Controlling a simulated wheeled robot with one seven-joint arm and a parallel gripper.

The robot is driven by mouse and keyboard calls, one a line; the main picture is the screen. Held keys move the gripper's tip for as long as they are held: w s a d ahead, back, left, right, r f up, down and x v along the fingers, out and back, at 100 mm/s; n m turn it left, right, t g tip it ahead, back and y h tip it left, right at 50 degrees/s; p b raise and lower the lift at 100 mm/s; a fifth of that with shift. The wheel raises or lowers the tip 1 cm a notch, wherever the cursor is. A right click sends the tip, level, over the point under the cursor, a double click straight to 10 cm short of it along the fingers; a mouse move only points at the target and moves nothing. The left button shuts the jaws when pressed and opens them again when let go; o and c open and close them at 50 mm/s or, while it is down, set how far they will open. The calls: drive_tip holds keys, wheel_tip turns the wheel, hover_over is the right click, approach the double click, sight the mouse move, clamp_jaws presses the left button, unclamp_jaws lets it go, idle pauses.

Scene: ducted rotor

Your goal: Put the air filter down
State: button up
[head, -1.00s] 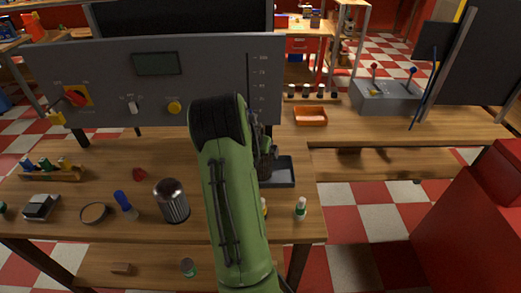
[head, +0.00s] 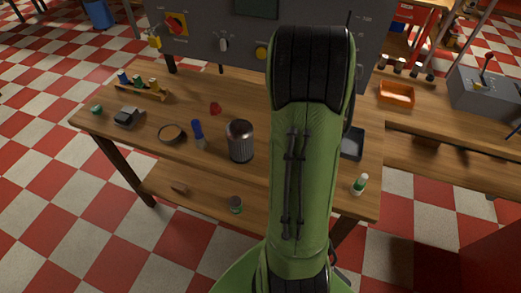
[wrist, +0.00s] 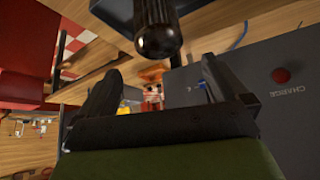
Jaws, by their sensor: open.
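The air filter, seemingly the grey metallic cylinder (head: 240,141), stands upright on the wooden table (head: 215,165), left of my arm in the head view. My gripper is hidden behind my green arm there. In the wrist view my gripper (wrist: 160,72) is open, its two dark fingers wide apart with nothing held between them. A dark ribbed cylinder (wrist: 158,32) shows beyond the fingertips at the top of that view, apart from them. It looks like the same filter, but I cannot be sure.
A round dish (head: 171,134), a blue-handled tool (head: 198,134) and a red piece (head: 215,108) lie near the cylinder. A dark tray (head: 352,143) and a small white bottle (head: 360,184) are right of my arm. A grey control panel (head: 210,45) rises at the back.

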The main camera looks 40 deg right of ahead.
drive_tip(key=w+a+r+n+t+y, duration=0.1)
drive_tip(key=a+r+n, duration=0.2)
drive_tip(key=a, duration=0.6)
drive_tip(key=w+a+r+n+t+y, duration=0.2)
drive_tip(key=a+n, duration=0.1)
drive_tip(key=a, duration=0.5)
drive_tip(key=w+a+r+n+t+y, duration=0.1)
drive_tip(key=a+r+n, duration=0.2)
drive_tip(key=a, duration=0.6)
drive_tip(key=s+a+n+y, duration=0.1)
drive_tip(key=s+a+n, duration=0.3)
drive_tip(key=a, duration=0.3)
drive_tip(key=s+a+n+t+y, duration=0.1)
drive_tip(key=s+a+n, duration=0.3)
drive_tip(key=s+a, duration=0.2)
drive_tip(key=shift+a+f+y, duration=0.2)
drive_tip(key=shift+a+y, duration=0.2)
drive_tip(key=shift+a, duration=0.35)
